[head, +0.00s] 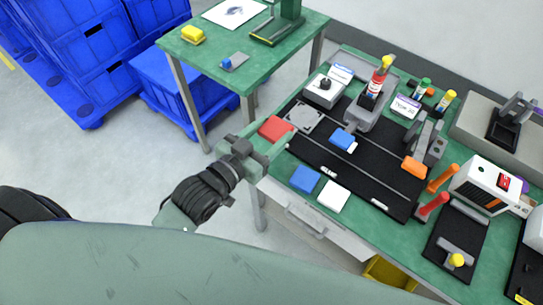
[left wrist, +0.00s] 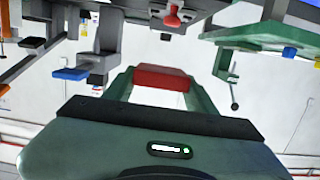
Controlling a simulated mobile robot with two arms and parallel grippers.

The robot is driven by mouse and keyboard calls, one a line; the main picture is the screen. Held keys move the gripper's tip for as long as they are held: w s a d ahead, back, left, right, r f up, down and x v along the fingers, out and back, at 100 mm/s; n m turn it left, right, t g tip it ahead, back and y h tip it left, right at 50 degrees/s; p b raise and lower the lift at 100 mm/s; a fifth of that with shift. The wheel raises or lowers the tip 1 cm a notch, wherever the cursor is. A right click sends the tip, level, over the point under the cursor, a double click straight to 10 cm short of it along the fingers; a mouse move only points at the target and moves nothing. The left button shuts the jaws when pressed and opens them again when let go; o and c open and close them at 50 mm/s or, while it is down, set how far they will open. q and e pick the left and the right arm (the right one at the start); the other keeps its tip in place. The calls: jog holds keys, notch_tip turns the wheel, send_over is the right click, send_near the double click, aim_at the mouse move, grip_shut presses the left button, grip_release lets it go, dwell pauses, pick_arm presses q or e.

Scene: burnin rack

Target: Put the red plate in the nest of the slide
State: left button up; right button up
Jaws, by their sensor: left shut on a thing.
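The red plate (head: 276,129) is held between the fingertips of my left gripper (head: 272,142), at the left edge of the green bench. In the left wrist view the red plate (left wrist: 163,78) spans the gap between the two green fingers. A grey square plate with marks on its face (head: 305,117), which looks like the slide's nest, lies just right of the red plate on the black mat. In the head view the red plate is beside it, not over it. My right gripper is not in view.
A blue block with a grey part (head: 343,139) is right of the grey plate. A blue plate (head: 305,179) and a white plate (head: 334,196) lie at the near edge. A grey box with a black knob (head: 324,91) stands behind. Blue crates (head: 85,62) are at the left.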

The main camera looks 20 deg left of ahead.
pick_arm(q)
notch_tip(320, 180, down, 10)
jog(key=shift+r+b, duration=0.25)
jog(key=shift+b, duration=0.05)
jog(key=shift+f+p, duration=0.25)
jog(key=shift+p, duration=0.1)
jog(key=shift+f, duration=0.4)
jog(key=shift+f, duration=0.1)
jog(key=shift+f, duration=0.15)
jog(key=o, duration=1.4)
jog(key=shift+c, duration=0.2)
